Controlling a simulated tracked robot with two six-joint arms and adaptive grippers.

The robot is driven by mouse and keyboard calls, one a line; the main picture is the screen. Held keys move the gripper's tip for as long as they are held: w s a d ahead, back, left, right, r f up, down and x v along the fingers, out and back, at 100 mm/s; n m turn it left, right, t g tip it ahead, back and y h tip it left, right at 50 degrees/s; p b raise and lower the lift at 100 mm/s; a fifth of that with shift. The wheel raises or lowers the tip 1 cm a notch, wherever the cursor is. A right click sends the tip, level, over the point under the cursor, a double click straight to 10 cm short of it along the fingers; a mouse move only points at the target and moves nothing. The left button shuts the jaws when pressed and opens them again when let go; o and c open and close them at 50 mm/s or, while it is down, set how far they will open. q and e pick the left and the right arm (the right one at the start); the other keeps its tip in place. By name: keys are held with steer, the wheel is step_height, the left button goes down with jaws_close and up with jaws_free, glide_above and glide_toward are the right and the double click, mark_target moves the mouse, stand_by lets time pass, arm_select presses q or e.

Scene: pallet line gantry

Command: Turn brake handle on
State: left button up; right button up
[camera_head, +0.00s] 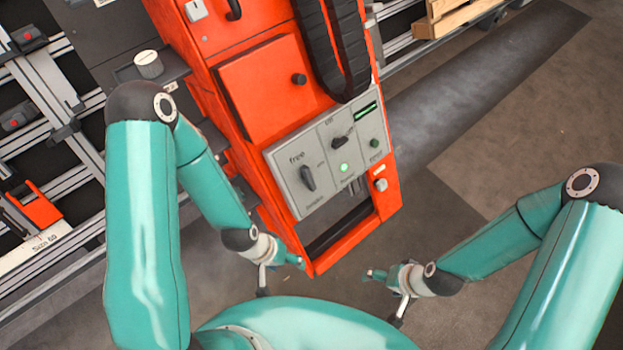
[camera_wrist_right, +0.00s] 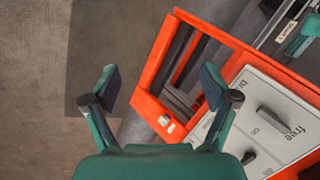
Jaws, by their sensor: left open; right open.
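The grey control panel (camera_head: 328,157) is on the front of the orange machine. The handle also shows in the right wrist view (camera_wrist_right: 272,121). My left gripper (camera_head: 282,278) is open and empty, below the panel by the machine's lower corner. My right gripper (camera_head: 382,298) is open and empty, lower right of the machine, apart from it. In the right wrist view its spread fingers (camera_wrist_right: 160,86) have nothing between them.
A second dark knob (camera_head: 341,141) and a lit green lamp (camera_head: 344,168) are on the panel. An orange frame (camera_head: 345,238) surrounds an opening below it. Grey rails (camera_head: 52,100) stand at the left. Wooden pallets (camera_head: 452,17) lie at the upper right. The floor (camera_head: 480,150) at right is clear.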

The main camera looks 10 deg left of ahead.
mark_target(310, 176)
steer(key=w+t, duration=0.1)
steer(key=w+r+n+t, duration=0.1)
steer(key=w, duration=0.1)
steer(key=w+a+t, duration=0.1)
steer(key=w, duration=0.1)
steer(key=shift+w+r+n+y, duration=0.25)
steer(key=shift+r+n+y, duration=0.05)
steer(key=shift+r+n, duration=0.1)
steer(key=c, duration=0.6)
steer(key=w+a+r+n+t+y+b, duration=0.3)
steer(key=w+a+n+t+b, duration=0.15)
steer(key=w+b, duration=0.5)
steer(key=w+a+n+t+y+b, duration=0.1)
steer(key=w+a+n+y+b, duration=0.1)
steer(key=a+b, duration=0.4)
steer(key=w+a+n+y+b, duration=0.2)
steer(key=w+a+b, duration=0.2)
steer(key=a+b, duration=0.2)
steer(key=w+a+f+n+t+y+b, duration=0.1)
steer(key=w+a+n+y+b, duration=0.1)
steer(key=a+b, duration=0.4)
steer(key=shift+w+a+t+y+b, duration=0.35)
steer(key=shift+w+b, duration=0.35)
steer(key=shift+b, duration=1.3)
steer(key=shift+c, duration=0.4)
steer(key=shift+f, duration=0.1)
jaws_close()
